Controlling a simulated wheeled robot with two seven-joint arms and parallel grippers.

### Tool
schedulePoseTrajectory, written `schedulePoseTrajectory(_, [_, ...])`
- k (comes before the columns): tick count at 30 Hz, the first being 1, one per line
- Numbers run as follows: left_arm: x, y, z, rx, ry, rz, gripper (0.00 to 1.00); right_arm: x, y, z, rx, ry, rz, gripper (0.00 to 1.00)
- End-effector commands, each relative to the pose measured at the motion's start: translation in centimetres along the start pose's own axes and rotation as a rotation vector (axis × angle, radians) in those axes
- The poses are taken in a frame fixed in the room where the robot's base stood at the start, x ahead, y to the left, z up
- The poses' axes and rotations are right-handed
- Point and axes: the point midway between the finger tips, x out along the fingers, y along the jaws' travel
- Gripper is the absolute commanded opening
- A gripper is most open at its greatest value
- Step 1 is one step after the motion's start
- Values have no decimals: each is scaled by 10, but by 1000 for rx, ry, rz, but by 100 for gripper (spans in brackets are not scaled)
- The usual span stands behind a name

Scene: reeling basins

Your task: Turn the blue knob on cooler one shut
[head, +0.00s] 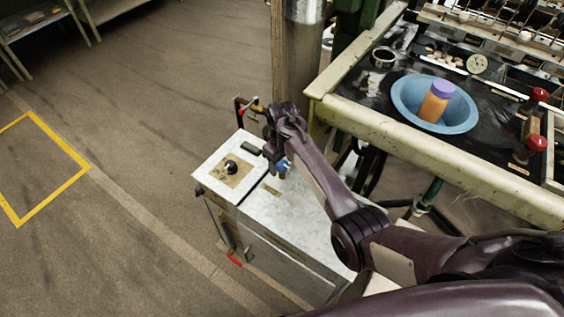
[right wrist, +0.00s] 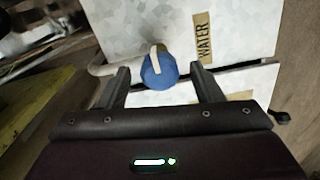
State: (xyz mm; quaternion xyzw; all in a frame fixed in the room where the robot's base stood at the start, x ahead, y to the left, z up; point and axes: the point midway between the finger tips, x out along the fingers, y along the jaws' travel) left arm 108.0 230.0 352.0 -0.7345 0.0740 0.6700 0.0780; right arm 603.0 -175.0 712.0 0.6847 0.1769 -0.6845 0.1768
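The blue knob (right wrist: 158,72) sits on top of a pale metal box, the cooler (head: 310,228); no cooler number is readable. The knob is round with a cream bar across it, roughly lengthwise in the right wrist view. In the head view the knob (head: 283,166) is partly hidden by my right gripper (head: 275,164). My right gripper also shows in the right wrist view (right wrist: 160,76). It is open, with one finger on each side of the knob and visible gaps. I cannot tell whether the fingertips reach knob height. My left gripper is out of view.
The cooler top has a black dial (head: 231,167). A bench (head: 440,153) with a blue bowl (head: 400,95) stands to the right, near my arm. A metal post (head: 299,60) rises behind.

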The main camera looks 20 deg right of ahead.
Motion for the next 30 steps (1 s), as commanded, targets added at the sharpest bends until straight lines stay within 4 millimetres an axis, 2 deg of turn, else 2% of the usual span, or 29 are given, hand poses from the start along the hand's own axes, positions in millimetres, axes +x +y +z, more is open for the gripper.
schedulePoseTrajectory(2, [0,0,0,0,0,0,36,0,0,0,0,0,0,50])
schedulePoseTrajectory(10, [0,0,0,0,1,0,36,0,0,0,0,0,0,15])
schedulePoseTrajectory(20, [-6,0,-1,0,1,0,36,-1,0,0,46,-2,-1,15])
schedulePoseTrajectory(30, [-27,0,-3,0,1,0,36,-4,-1,0,281,-2,-2,15])
